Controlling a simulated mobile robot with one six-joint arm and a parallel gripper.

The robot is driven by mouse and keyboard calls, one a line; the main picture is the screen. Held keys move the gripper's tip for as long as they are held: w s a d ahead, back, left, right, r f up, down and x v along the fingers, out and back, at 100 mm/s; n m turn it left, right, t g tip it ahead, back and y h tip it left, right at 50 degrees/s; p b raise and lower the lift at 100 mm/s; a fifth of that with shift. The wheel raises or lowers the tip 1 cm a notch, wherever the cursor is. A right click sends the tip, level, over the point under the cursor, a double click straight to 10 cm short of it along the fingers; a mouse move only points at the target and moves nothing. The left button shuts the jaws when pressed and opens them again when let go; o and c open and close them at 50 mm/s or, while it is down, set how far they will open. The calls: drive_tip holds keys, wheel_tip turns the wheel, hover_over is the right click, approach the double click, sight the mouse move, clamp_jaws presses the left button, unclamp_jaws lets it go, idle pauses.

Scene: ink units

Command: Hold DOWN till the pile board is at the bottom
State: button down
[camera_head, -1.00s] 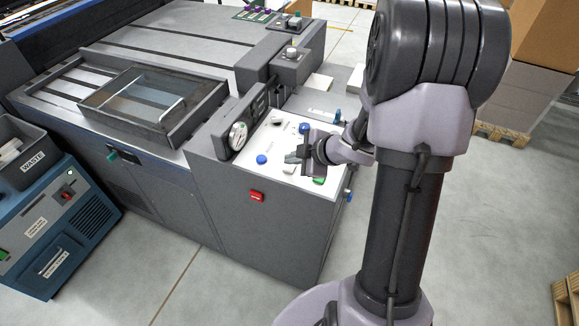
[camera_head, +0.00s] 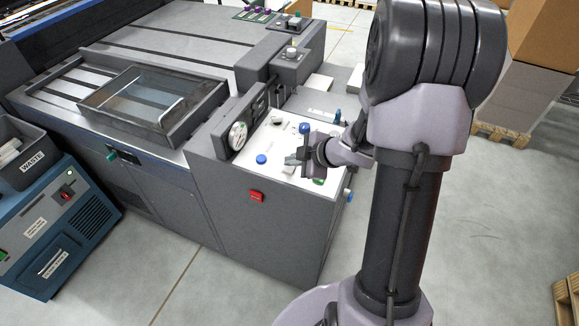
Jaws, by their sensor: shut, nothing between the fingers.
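The white control panel (camera_head: 262,172) on top of the grey console carries several buttons and knobs. A blue button (camera_head: 261,159) sits at its left and a blue knob (camera_head: 304,128) stands at its far side. A green button (camera_head: 319,181) shows partly at the near right. My gripper (camera_head: 291,161) is shut and empty, low over the panel between these controls. I cannot tell whether its tips touch a control beneath. The DOWN label cannot be read, and I cannot make out the pile board.
A round dial (camera_head: 238,135) stands on the housing left of the panel. A red switch (camera_head: 257,196) is on the console's front. A glass-topped tray (camera_head: 140,95) lies on the machine's left. A grey waste bin (camera_head: 27,160) sits on a blue cabinet (camera_head: 60,235). The front floor is clear.

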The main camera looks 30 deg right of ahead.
sight(292, 169)
drive_tip(key=shift+f+b, duration=0.3)
drive_tip(key=shift+f, duration=0.15)
idle(0.3)
drive_tip(key=shift+r, duration=0.1)
idle(2.5)
drive_tip(key=shift+r+p, duration=0.8)
drive_tip(key=shift+p, duration=0.2)
wheel_tip(292, 169, up, 5)
drive_tip(key=p, duration=0.5)
